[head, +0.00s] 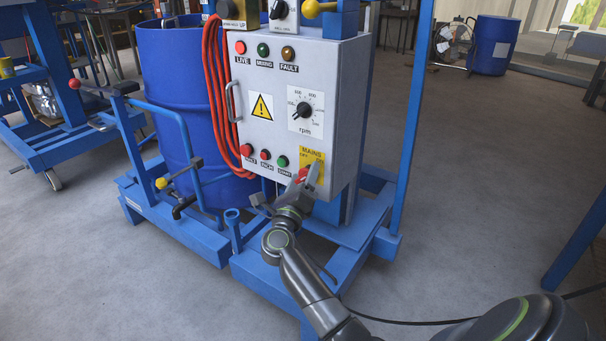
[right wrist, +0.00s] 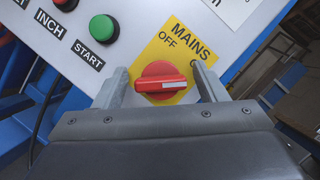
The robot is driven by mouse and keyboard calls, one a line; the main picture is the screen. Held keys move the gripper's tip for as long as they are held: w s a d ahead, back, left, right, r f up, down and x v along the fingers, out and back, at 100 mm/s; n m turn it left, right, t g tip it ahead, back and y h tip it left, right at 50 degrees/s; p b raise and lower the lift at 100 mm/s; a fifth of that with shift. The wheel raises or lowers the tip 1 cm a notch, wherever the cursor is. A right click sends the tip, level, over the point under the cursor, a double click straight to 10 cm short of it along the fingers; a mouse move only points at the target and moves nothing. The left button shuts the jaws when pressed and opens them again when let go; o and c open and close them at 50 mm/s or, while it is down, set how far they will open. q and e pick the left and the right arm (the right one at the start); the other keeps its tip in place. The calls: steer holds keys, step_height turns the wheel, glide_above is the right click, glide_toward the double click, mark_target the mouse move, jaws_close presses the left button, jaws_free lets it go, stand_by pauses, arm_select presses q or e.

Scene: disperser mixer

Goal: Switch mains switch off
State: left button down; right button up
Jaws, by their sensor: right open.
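The mains switch (right wrist: 161,82) is a red rotary knob with a white bar on a yellow plate marked MAINS and OFF (right wrist: 178,50). In the right wrist view its handle lies roughly crosswise, with the white bar toward the right. In the head view the switch (head: 303,176) sits at the lower right of the grey control panel (head: 262,190), partly hidden by my gripper. My right gripper (right wrist: 160,88) is open, with one finger on each side of the knob; I cannot tell whether they touch it. My left gripper is not in view.
A green START button (right wrist: 104,29) is close to the left of the switch. An rpm dial (head: 304,110) is above it. Orange cable (head: 213,85) hangs at the panel's left, before a blue drum (head: 170,80). Blue frame rails (head: 345,235) stand below. Open floor lies to the right.

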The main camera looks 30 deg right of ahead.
steer(key=c, duration=1)
